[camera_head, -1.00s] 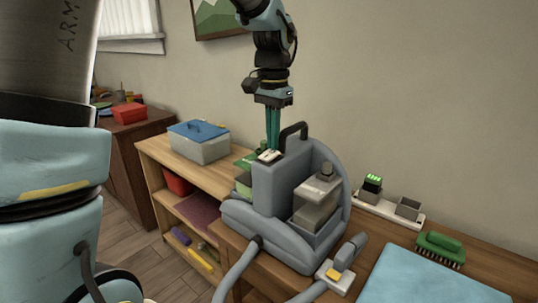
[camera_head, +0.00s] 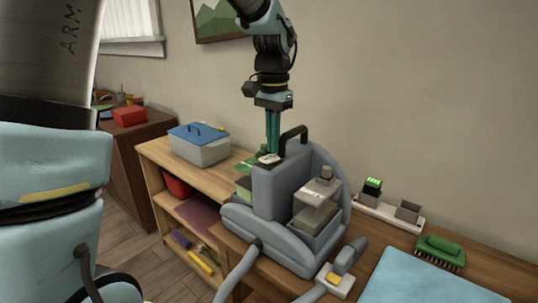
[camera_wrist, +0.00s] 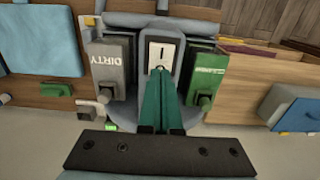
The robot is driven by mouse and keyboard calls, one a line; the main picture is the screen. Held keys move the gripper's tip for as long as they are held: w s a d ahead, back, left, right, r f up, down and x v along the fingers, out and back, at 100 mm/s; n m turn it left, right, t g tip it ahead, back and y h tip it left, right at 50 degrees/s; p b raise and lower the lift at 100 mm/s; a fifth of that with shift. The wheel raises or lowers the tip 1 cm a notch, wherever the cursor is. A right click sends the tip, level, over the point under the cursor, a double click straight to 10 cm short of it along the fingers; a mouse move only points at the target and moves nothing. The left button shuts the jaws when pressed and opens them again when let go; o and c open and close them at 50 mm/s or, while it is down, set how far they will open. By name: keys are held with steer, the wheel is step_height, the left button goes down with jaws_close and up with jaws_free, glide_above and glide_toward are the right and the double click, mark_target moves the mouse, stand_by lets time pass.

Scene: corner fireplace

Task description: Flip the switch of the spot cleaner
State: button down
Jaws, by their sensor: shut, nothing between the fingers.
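The grey spot cleaner (camera_head: 273,198) stands upright on the wooden table, with its handle on top and a hose at its front. Its switch (camera_head: 269,159) is a pale plate on the top left of the body. In the wrist view the switch (camera_wrist: 161,52) shows as a white plate with a dark slot in a grey frame. My gripper (camera_head: 272,153) points down with its green fingers shut and empty. The fingertips (camera_wrist: 160,70) are right at the near edge of the switch plate. I cannot tell whether they touch it.
The tank marked DIRTY (camera_wrist: 108,70) and a green tank (camera_wrist: 205,80) flank the switch. A blue-lidded box (camera_head: 199,145) sits on the shelf at left.

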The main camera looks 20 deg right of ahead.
mark_target(270, 156)
step_height(270, 156, up, 6)
steer(key=p, duration=0.4)
steer(key=shift+p, duration=0.3)
steer(key=shift+f, duration=0.1)
steer(key=shift+w+a, duration=0.15)
steer(key=shift+a, duration=0.15)
steer(key=s+a+f+n, duration=0.1)
steer(key=a+f+n, duration=0.2)
steer(key=a, duration=0.6)
steer(key=s+a+f+n+t, duration=0.1)
steer(key=a+f+n, duration=0.2)
steer(key=a, duration=0.7)
steer(key=s+a+f+n, duration=0.2)
steer(key=a+n, duration=0.3)
steer(key=a, duration=0.5)
steer(key=shift+a+f+t, duration=0.25)
steer(key=shift+f+t, duration=0.05)
steer(key=shift+f, duration=0.3)
steer(key=shift+s, duration=0.1)
